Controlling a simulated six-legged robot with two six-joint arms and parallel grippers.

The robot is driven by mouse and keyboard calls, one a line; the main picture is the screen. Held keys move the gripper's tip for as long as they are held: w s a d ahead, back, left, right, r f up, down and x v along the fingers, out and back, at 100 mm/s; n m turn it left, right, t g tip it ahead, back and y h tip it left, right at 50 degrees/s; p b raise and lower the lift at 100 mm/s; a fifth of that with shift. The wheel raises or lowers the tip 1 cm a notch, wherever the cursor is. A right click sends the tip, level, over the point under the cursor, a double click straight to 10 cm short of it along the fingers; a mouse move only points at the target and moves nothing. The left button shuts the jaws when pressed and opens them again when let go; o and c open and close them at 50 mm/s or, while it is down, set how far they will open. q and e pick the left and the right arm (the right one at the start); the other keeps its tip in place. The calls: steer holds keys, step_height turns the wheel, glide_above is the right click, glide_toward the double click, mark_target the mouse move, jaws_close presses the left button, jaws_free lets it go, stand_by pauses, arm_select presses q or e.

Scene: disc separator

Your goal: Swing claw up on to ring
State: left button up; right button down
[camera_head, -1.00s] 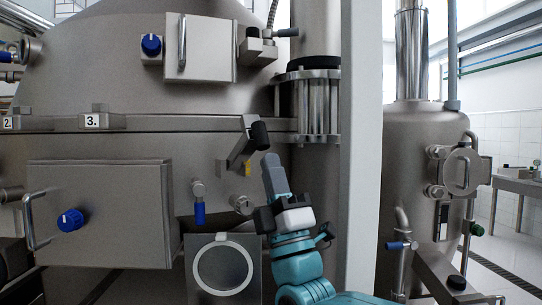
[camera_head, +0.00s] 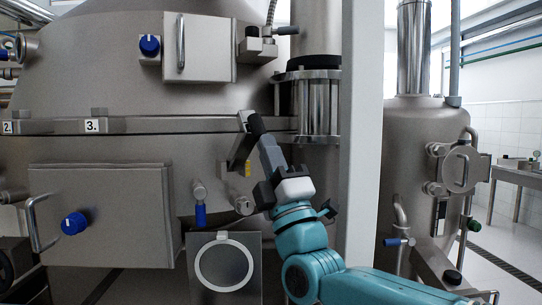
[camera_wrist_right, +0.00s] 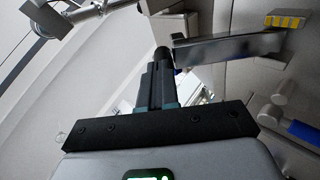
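The claw (camera_head: 241,151) is a grey metal bar hinged on the separator's front, tilted, with a yellow patch near its lower end and a black knob (camera_head: 256,125) at its upper end. The claw also shows in the right wrist view (camera_wrist_right: 230,48). The ring looks to be the horizontal metal rim (camera_head: 180,125) around the vessel, level with the knob. My right gripper (camera_head: 264,142) reaches up from below right, its fingertips at the knob. In the right wrist view its fingers (camera_wrist_right: 157,72) are close together at the knob; whether they grip it is unclear. My left gripper is out of view.
A vertical pipe with a flanged coupling (camera_head: 307,104) and a pale post (camera_head: 361,150) stand close on the right. A box with a blue knob (camera_head: 74,223), a blue-handled valve (camera_head: 200,213) and a round-window plate (camera_head: 224,264) lie left and below.

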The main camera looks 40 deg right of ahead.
mark_target(264, 128)
steer(key=r+g+p, duration=0.1)
steer(key=r+p, duration=0.1)
steer(key=p, duration=0.1)
steer(key=w+r+g+p, duration=0.1)
steer(key=r+p, duration=0.1)
steer(key=p, duration=0.1)
steer(key=w+r+g+p, duration=0.1)
steer(key=r+p, duration=0.1)
steer(key=shift+w+d+r+g+p, duration=0.1)
steer(key=shift+d+r+g+p, duration=0.05)
steer(key=shift+r+g+p, duration=0.2)
steer(key=w+r+g+p, duration=0.1)
steer(key=p, duration=0.2)
steer(key=w+r+g+p, duration=0.1)
steer(key=p, duration=0.3)
steer(key=w+r+g+y+p, duration=0.1)
steer(key=w+p, duration=0.1)
steer(key=p, duration=0.2)
steer(key=shift+d+g, duration=0.25)
steer(key=shift+g, duration=0.1)
steer(key=shift+p+x, duration=0.85)
steer(key=shift+p, duration=0.45)
steer(key=shift+w, duration=0.1)
steer(key=shift+f, duration=0.15)
